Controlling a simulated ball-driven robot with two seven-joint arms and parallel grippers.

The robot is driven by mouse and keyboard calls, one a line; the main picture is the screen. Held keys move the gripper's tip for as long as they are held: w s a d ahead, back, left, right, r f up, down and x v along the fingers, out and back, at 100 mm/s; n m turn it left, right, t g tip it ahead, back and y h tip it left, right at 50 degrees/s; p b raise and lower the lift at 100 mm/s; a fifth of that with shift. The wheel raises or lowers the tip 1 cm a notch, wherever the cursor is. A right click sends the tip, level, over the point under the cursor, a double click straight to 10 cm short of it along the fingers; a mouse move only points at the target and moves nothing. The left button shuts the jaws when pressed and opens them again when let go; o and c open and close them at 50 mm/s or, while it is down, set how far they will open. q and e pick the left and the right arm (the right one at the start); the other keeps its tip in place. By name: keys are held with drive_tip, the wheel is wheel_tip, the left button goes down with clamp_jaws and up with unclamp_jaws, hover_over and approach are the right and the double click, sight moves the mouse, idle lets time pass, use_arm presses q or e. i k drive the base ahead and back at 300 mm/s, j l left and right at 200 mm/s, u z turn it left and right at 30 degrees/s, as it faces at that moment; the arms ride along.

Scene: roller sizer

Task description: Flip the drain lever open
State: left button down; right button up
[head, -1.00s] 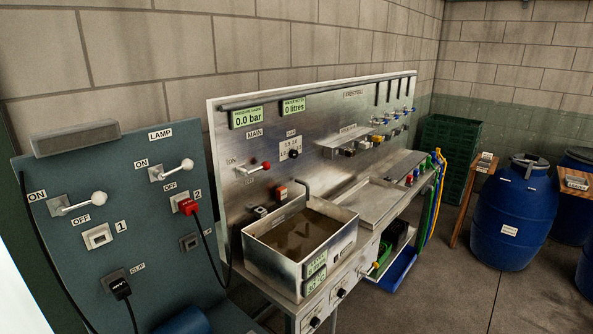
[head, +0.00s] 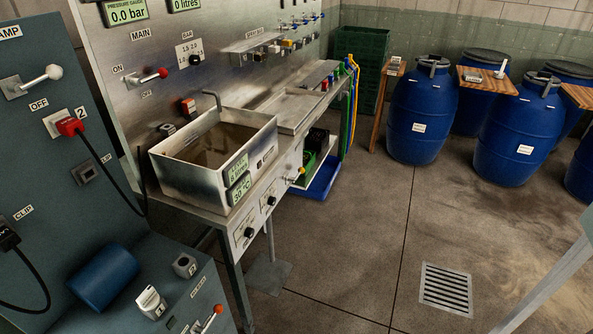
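No lever's label reads clearly as drain in the head view. A small lever with an orange-yellow tip (head: 298,173) sticks out at the right end of the bench front, beyond the sink. Another lever with an orange-red ball (head: 217,309) stands on the blue-grey box at the bottom edge. The metal sink (head: 203,183) holds murky brown water, with two green displays on its front. A red-balled lever (head: 162,73) sits on the upright panel beside the labels MAIN and ON. Neither of my grippers is in view.
Two black knobs (head: 249,232) are on the bench front. A blue tray (head: 322,181) lies under the bench. Blue barrels (head: 421,110) stand at the back right. A floor grate (head: 446,287) lies lower right. The concrete floor between bench and barrels is mostly clear.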

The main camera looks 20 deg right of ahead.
sight(301, 169)
drive_tip(key=i+l+u, duration=0.1)
drive_tip(key=i+l, duration=0.3)
drive_tip(key=l, duration=0.2)
drive_tip(key=i+l+u, duration=0.15)
drive_tip(key=i+l, duration=0.2)
drive_tip(key=l, duration=0.3)
drive_tip(key=i+l+u, duration=0.15)
drive_tip(key=l, duration=0.2)
